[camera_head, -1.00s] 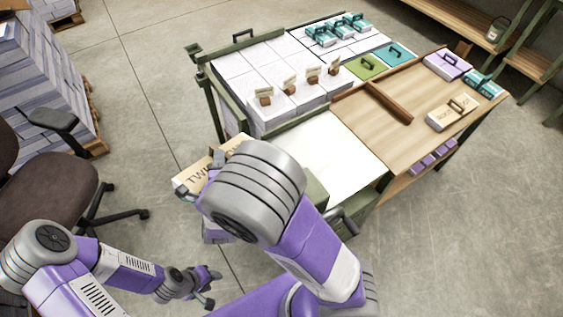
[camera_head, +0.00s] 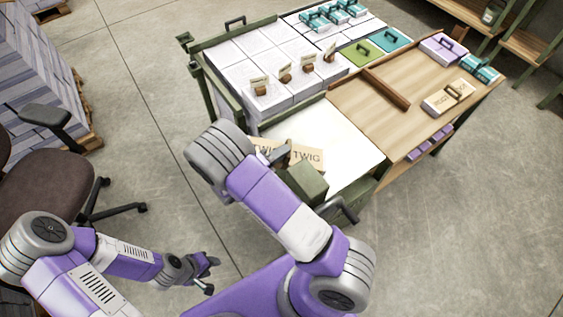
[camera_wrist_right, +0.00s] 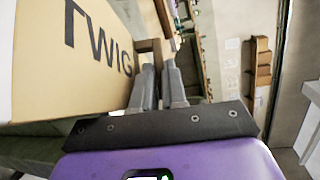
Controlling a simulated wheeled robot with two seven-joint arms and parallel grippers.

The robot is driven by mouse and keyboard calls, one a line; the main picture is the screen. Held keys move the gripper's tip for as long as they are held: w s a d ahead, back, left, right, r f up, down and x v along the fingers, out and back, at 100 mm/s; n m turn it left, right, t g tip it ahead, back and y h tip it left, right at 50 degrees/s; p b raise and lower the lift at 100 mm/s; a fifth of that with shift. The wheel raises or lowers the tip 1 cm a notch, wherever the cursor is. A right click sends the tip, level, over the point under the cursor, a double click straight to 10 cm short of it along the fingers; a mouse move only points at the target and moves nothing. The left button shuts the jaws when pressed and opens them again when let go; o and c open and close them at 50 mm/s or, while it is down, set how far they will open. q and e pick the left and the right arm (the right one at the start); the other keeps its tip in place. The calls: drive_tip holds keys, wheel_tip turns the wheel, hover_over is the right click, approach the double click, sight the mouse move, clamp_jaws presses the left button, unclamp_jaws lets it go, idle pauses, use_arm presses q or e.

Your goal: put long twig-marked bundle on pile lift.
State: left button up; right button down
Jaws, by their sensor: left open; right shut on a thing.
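The long twig-marked bundle (camera_head: 307,156) is tan and printed TWIG. It is at the front left corner of the white-topped platform (camera_head: 345,140) in a green frame, probably the pile lift. My right gripper (camera_head: 283,154) is shut on it, partly hidden by my arm. In the right wrist view the bundle (camera_wrist_right: 75,60) fills the upper left, and the fingers (camera_wrist_right: 158,75) close at a brown handle-like part on its side. I cannot tell whether the bundle touches the white top. My left gripper (camera_head: 208,272) is open and empty, low over the floor.
White paper stacks (camera_head: 235,75) with small tagged brown holders stand behind the platform. A wooden bench top (camera_head: 400,85) with a brown bar (camera_head: 387,90) adjoins it at right, carrying another tan bundle (camera_head: 447,98). An office chair (camera_head: 55,180) stands left. Most of the white top is clear.

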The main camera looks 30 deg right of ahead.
wheel_tip(320, 180, down, 4)
drive_tip(key=shift+f+b, duration=0.2)
drive_tip(key=shift+b, duration=0.5)
drive_tip(key=c, duration=1.1)
unclamp_jaws()
drive_tip(key=shift+r, duration=0.1)
drive_tip(key=shift+c, duration=0.2)
drive_tip(key=shift+o, duration=0.2)
drive_tip(key=shift+a, duration=0.1)
